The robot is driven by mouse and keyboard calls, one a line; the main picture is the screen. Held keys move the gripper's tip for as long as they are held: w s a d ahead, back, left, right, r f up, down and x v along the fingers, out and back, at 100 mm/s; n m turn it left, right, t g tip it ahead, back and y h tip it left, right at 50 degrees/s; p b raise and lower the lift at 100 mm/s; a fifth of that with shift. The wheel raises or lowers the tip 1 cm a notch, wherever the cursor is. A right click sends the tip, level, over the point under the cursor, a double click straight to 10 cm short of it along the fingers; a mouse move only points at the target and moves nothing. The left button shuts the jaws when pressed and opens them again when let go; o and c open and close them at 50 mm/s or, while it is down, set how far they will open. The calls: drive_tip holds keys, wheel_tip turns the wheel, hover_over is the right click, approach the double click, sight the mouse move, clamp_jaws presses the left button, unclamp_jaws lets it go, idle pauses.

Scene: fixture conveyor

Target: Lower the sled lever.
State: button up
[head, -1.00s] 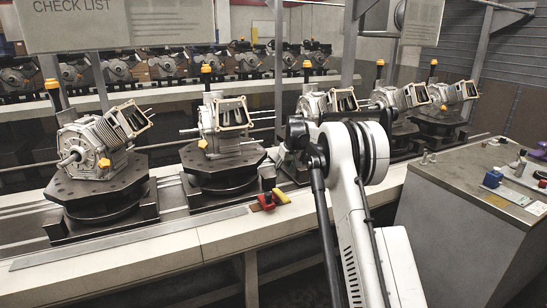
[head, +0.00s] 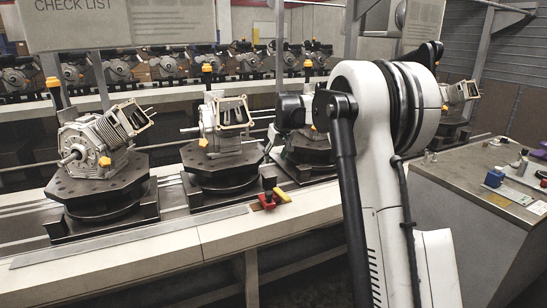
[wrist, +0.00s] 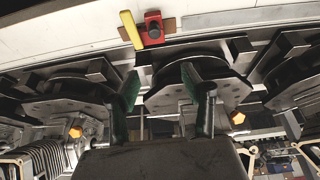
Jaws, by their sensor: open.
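The sled lever is a small yellow handle (head: 281,195) beside a red block (head: 266,202) on the conveyor's front ledge, right of the second fixture. In the wrist view, the yellow handle (wrist: 131,30) and red block (wrist: 152,27) show near the top, beyond my fingertips. I cannot tell the handle's exact tilt. My gripper (wrist: 160,72) is open and empty, its two green-padded fingers over a dark fixture base and apart from the lever. In the head view the fingers are not clearly visible.
Engines sit on dark octagonal fixtures (head: 95,192) along the conveyor, with orange-capped posts. A second fixture (head: 222,168) stands just behind the lever. A grey cabinet (head: 460,200) with small items stands at the right. The white front ledge (head: 215,235) is mostly clear.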

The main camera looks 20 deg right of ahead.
drive_tip(key=shift+s+a+r, duration=0.45)
drive_tip(key=shift+s+a, duration=0.05)
drive_tip(key=shift+s, duration=0.05)
drive_tip(key=shift+w+d+f, duration=0.1)
drive_tip(key=shift+w+d, duration=0.05)
drive_tip(key=c, duration=0.4)
drive_tip(key=shift+g, duration=0.4)
drive_tip(key=w+d+f, duration=0.2)
drive_tip(key=w+d, duration=0.1)
drive_tip(key=shift+d+f, duration=0.25)
drive_tip(key=shift+f, duration=0.1)
clamp_jaws()
drive_tip(key=g, duration=0.1)
hover_over(285, 195)
drive_tip(key=s, duration=0.3)
wheel_tip(285, 195, down, 6)
drive_tip(key=r, duration=0.1)
drive_tip(key=x, duration=0.4)
drive_tip(key=s+x, duration=0.1)
drive_tip(key=x, duration=0.8)
drive_tip(key=shift+s+a+f, duration=0.1)
drive_tip(key=shift+s+f, duration=0.1)
drive_tip(key=shift+s, duration=0.05)
drive_tip(key=shift+f, duration=0.55)
